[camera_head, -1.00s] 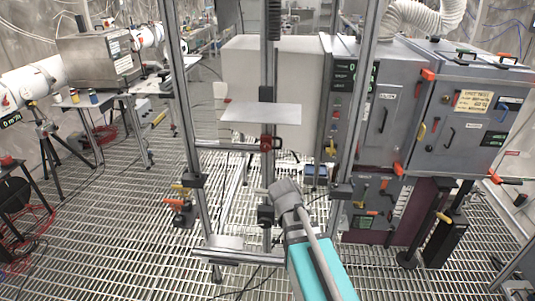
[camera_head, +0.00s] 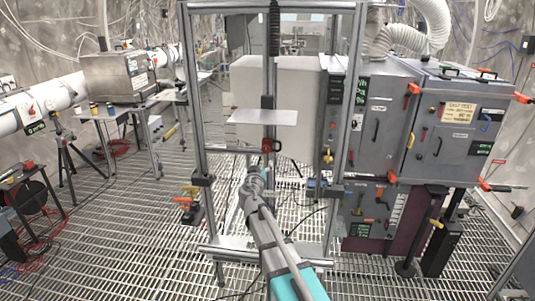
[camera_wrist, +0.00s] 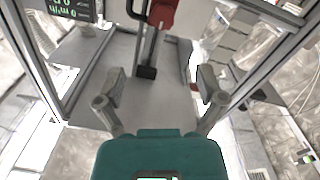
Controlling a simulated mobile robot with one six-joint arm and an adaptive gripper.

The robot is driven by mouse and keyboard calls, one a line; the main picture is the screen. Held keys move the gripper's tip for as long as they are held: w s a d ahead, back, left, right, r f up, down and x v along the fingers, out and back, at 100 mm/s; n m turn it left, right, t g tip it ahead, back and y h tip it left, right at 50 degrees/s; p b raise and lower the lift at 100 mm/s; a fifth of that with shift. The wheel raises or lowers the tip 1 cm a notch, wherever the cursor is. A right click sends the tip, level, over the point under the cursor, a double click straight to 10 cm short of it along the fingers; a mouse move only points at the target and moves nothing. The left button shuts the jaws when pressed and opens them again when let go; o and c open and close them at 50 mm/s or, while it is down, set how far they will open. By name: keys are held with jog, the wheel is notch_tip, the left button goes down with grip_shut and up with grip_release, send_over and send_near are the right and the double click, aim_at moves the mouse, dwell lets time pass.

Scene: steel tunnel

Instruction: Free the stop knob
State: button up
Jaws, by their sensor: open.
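A red knob-like part (camera_head: 271,146) with a dark loop beside it sits on the central upright of a metal frame (camera_head: 190,110), just below a light flat plate (camera_head: 262,117). I take it for the stop knob. In the wrist view a red part (camera_wrist: 163,14) with a black loop shows at the top edge, partly cut off. My gripper (camera_wrist: 160,82) is open, its two fingers spread wide with nothing between them, and the red part lies beyond the fingertips. In the head view my gripper (camera_head: 259,174) is below the red part; its fingers are hard to make out.
Grey cabinets (camera_head: 380,125) with coloured handles stand close on the right. An orange-handled valve (camera_head: 187,203) stands left of the frame. A table with a metal box (camera_head: 120,78) is at the left.

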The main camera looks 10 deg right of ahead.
aim_at(265, 149)
jog(key=shift+a, duration=0.25)
jog(key=shift+d, duration=0.1)
jog(key=x, duration=1.3)
jog(key=shift+w+r, duration=0.1)
jog(key=shift+w, duration=0.35)
jog(key=c, duration=1.2)
jog(key=shift+o, duration=0.2)
